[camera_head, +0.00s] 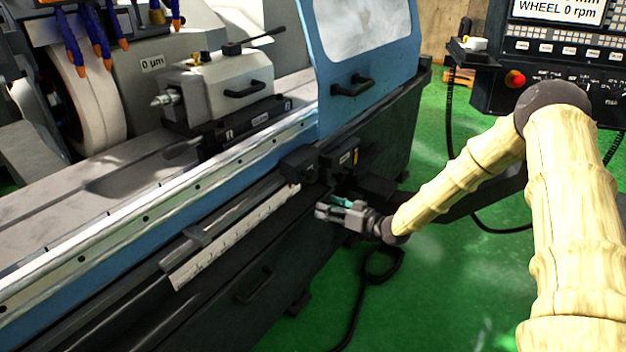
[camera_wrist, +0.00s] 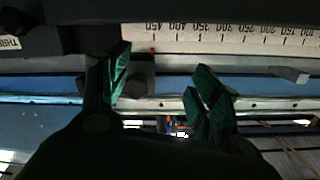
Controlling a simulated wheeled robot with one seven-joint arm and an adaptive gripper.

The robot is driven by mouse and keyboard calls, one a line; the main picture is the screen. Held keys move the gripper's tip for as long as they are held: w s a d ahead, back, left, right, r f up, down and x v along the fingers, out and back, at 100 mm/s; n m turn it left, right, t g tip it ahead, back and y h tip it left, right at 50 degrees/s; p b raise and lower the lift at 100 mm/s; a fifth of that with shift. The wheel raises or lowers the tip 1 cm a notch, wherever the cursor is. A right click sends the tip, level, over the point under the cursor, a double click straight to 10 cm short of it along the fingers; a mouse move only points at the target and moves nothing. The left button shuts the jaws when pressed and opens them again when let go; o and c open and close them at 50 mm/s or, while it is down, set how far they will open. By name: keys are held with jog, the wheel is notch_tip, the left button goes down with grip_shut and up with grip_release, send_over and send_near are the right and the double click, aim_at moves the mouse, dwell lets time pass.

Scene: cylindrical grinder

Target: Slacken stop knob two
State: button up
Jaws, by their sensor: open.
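Two dark stop blocks sit on the rail along the machine's front: a left block (camera_head: 298,164) and a right block (camera_head: 340,160) with a small label. My gripper (camera_head: 330,208) is just below and in front of them in the head view. Its jaws are open, and nothing is seen held. In the wrist view the green-padded fingers of my gripper (camera_wrist: 163,84) are spread apart. A dark grey block-like part (camera_wrist: 142,72) shows beside the left finger; I cannot tell whether they touch. No stop knob or its number can be made out clearly.
A white scale (camera_head: 222,240) runs along the machine's front and also shows in the wrist view (camera_wrist: 230,38). The blue door (camera_head: 366,55) stands above the right block. A black cable (camera_head: 372,290) lies on the green floor. The control panel (camera_head: 560,60) is at upper right.

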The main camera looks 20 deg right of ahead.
jog(key=n+t+y, duration=0.1)
send_near(315, 178)
jog(key=p+x, duration=0.1)
jog(key=x, duration=1)
jog(key=shift+s, duration=0.1)
jog(key=c, duration=1)
